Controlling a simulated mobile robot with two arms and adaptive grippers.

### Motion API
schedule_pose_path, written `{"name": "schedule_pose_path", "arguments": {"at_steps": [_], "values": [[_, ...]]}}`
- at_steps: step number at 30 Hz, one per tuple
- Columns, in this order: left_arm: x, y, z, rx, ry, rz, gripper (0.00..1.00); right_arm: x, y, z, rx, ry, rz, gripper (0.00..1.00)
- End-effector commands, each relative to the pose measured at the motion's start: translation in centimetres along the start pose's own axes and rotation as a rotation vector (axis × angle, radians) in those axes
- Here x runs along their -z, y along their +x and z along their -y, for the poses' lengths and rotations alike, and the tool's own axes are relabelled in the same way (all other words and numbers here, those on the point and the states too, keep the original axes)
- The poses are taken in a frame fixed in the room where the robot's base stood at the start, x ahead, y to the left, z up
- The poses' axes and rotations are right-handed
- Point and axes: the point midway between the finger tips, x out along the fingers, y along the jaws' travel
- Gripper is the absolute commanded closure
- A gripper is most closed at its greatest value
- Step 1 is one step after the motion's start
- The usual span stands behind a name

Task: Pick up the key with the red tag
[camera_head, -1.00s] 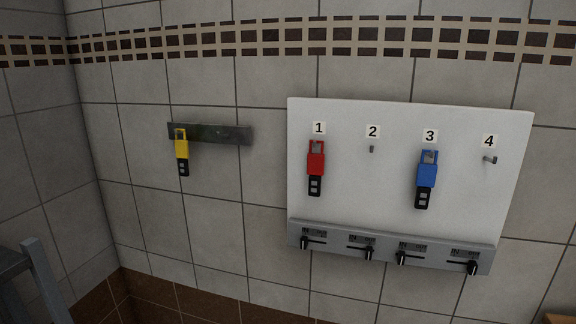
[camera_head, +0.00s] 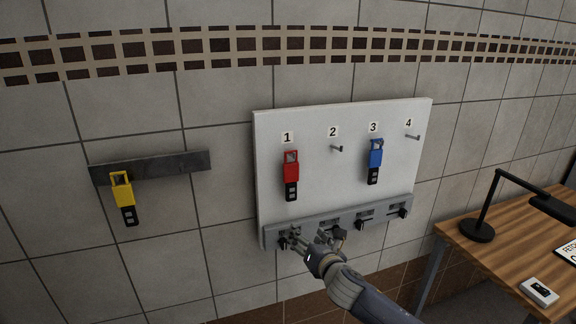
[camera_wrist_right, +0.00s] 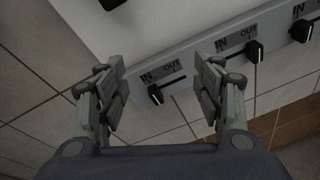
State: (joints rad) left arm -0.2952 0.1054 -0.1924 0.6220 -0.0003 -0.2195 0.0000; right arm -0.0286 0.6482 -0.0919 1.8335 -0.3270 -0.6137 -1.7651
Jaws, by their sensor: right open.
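The key with the red tag (camera_head: 291,167) hangs on the hook under label 1 on the white board (camera_head: 330,185). It has a red upper part and a black lower part. My right gripper (camera_head: 308,243) is below it, in front of the grey strip of switches (camera_head: 345,218) at the board's bottom edge. In the right wrist view, my right gripper (camera_wrist_right: 160,88) is open and empty, with an IN/OUT switch (camera_wrist_right: 155,94) showing between its fingers. The red-tagged key does not show clearly there. My left gripper is not in view.
A blue-tagged key (camera_head: 375,157) hangs under label 3; hooks 2 (camera_head: 337,149) and 4 (camera_head: 413,137) are bare. A yellow-tagged key (camera_head: 122,191) hangs on a dark wall strip (camera_head: 185,166). A wooden desk (camera_head: 500,242) with a black lamp (camera_head: 478,229) stands at right.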

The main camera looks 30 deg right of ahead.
Motion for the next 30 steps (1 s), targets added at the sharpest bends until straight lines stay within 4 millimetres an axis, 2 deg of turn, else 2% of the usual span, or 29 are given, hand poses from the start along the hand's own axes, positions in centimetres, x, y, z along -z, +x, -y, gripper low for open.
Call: {"name": "schedule_pose_path", "arguments": {"at_steps": [1,3,7,10,13,21,26,30], "values": [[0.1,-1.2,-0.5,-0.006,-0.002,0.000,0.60,-4.4,-1.0,-2.4,-0.033,-0.100,0.056,0.38],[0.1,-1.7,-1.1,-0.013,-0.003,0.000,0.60,-8.0,-2.1,-4.5,-0.059,-0.216,0.118,0.38],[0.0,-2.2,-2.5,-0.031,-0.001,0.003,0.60,-11.8,-3.5,-6.8,-0.078,-0.345,0.189,0.38],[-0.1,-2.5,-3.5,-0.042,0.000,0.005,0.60,-12.9,-3.4,-7.4,-0.081,-0.379,0.209,0.38],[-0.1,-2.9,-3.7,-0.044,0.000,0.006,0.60,-13.3,-2.2,-7.6,-0.081,-0.383,0.212,0.38],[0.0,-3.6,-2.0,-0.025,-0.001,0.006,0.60,-13.8,1.0,-8.0,-0.083,-0.380,0.210,0.38],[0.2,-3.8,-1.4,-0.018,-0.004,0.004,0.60,-13.9,1.6,-8.1,-0.083,-0.381,0.210,0.38],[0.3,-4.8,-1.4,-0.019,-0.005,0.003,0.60,-14.6,2.7,-8.3,-0.082,-0.378,0.209,0.38]]}}
